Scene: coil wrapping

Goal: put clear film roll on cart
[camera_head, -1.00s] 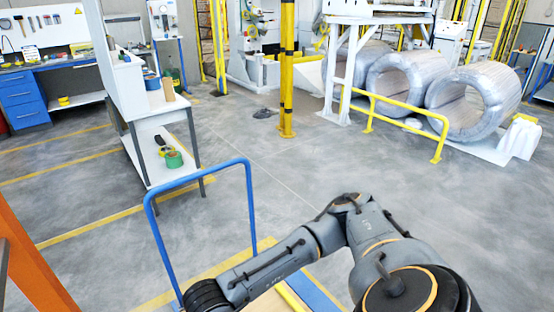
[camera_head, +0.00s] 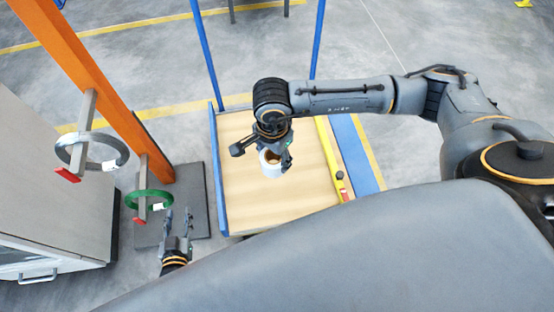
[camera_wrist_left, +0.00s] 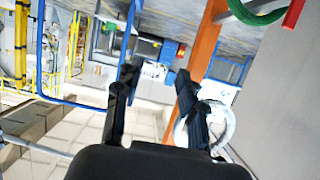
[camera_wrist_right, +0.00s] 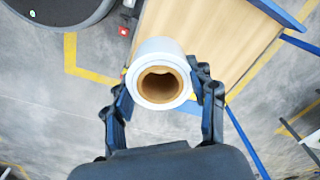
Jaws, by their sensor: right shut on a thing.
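The clear film roll (camera_head: 272,168), white with a brown cardboard core, is held above the cart in the head view. In the right wrist view the roll (camera_wrist_right: 160,48) sits between the fingers of my right gripper (camera_wrist_right: 163,92), with its open core facing the camera. In the head view my right gripper (camera_head: 272,150) is shut on it. The cart (camera_head: 245,205) has a bare tan deck with blue edging and a blue handle. My left gripper (camera_head: 178,220) is open and empty, left of the cart; its spread fingers (camera_wrist_left: 155,78) show in the left wrist view.
An orange post (camera_head: 95,80) at the left carries arms with a grey ring (camera_head: 118,145) and a green ring (camera_head: 145,190), close to my left gripper. A grey cabinet (camera_head: 45,200) stands at far left. A yellow bar (camera_head: 328,150) runs along the cart's right side.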

